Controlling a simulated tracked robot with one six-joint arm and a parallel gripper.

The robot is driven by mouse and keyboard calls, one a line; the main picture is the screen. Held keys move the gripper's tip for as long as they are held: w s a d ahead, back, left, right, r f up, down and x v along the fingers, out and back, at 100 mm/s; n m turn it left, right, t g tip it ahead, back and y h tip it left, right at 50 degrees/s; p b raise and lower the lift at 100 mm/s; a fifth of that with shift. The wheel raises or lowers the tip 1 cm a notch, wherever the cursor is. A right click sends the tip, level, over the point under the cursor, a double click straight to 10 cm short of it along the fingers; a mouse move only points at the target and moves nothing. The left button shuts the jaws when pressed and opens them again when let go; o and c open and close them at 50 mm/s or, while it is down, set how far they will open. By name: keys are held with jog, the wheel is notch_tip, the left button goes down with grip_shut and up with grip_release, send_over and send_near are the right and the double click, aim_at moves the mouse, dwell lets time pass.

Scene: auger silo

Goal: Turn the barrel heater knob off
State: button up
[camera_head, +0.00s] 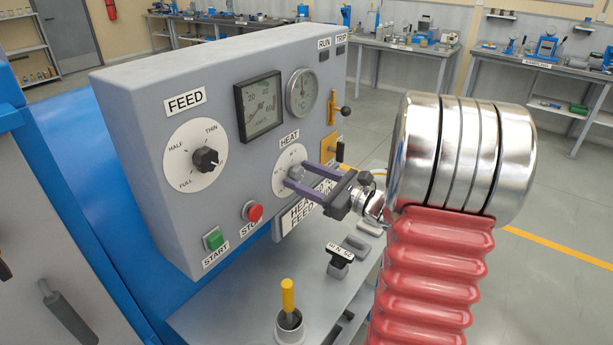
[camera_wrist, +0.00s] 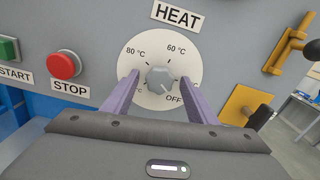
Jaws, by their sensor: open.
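The barrel heater knob (camera_wrist: 158,79) is a small grey knob on a round white dial (camera_wrist: 142,50) under the HEAT label (camera_wrist: 176,15). The dial reads 80 °C at upper left, 60 °C at upper right and OFF at lower right; the lower left marking is partly hidden by a finger. I cannot tell surely where the knob points. My gripper (camera_wrist: 159,84) is open, its two purple fingers on either side of the knob, with gaps visible. In the head view my gripper (camera_head: 299,177) reaches the HEAT dial (camera_head: 280,178) from the right.
The grey panel also carries the FEED knob (camera_head: 206,160), a red stop button (camera_head: 252,212), a green start button (camera_head: 213,239) and two gauges. A yellow lever (camera_head: 333,108) and a yellow bracket (camera_head: 330,147) stick out right of the dial. A yellow-handled tool (camera_head: 288,297) stands in a cup below.

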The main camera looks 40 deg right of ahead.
jog(key=shift+c, duration=0.3)
jog(key=c, duration=1)
jog(key=shift+m, duration=0.9)
jog(key=o, duration=1.1)
jog(key=shift+c, duration=0.2)
